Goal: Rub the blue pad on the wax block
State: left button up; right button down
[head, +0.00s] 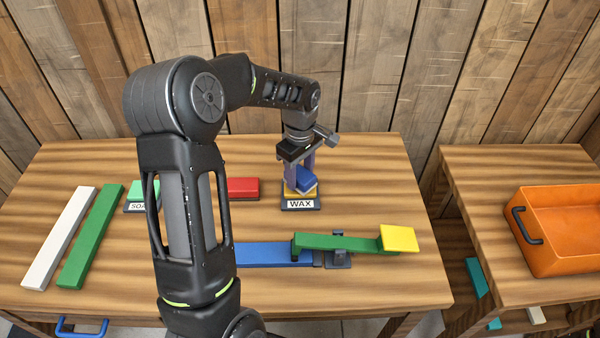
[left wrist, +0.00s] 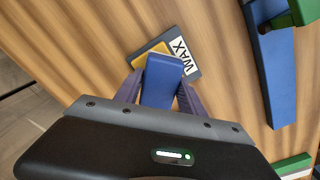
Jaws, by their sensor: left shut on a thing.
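The wax block is yellow and sits in a dark holder labelled WAX (head: 300,204) on the table, right of centre. In the left wrist view its yellow face (left wrist: 149,55) shows beside the label. My left gripper (head: 302,180) points down over it and is shut on the blue pad (head: 306,181). The pad also shows between the fingers in the left wrist view (left wrist: 162,80). The pad is over the yellow block and covers part of it. I cannot tell whether they touch. My right gripper is not in view.
A red block (head: 243,188) and a green block labelled soap (head: 143,190) stand left of the wax. A blue bar (head: 270,255) and a green bar with a yellow end (head: 398,238) lie in front. White (head: 60,238) and green strips (head: 90,238) lie left. An orange crate (head: 560,240) stands on the right table.

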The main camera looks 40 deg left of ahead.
aim_at(300, 173)
pick_arm(q)
jog(key=shift+f+b, duration=0.5)
jog(key=shift+f, duration=0.1)
dwell(2.2)
jog(key=shift+r+p, duration=2.4)
jog(key=shift+r, duration=1.2)
jog(key=m, duration=0.3)
jog(key=shift+s+m, duration=0.1)
jog(key=shift+m, duration=0.2)
jog(key=w+d+r+m, duration=0.1)
jog(key=w+d+m, duration=0.1)
jog(key=d+m, duration=0.4)
jog(key=w+d+r+m, duration=0.1)
jog(key=w+d+m, duration=0.1)
jog(key=d+m, duration=0.4)
jog(key=d, duration=0.5)
jog(key=shift+m, duration=0.4)
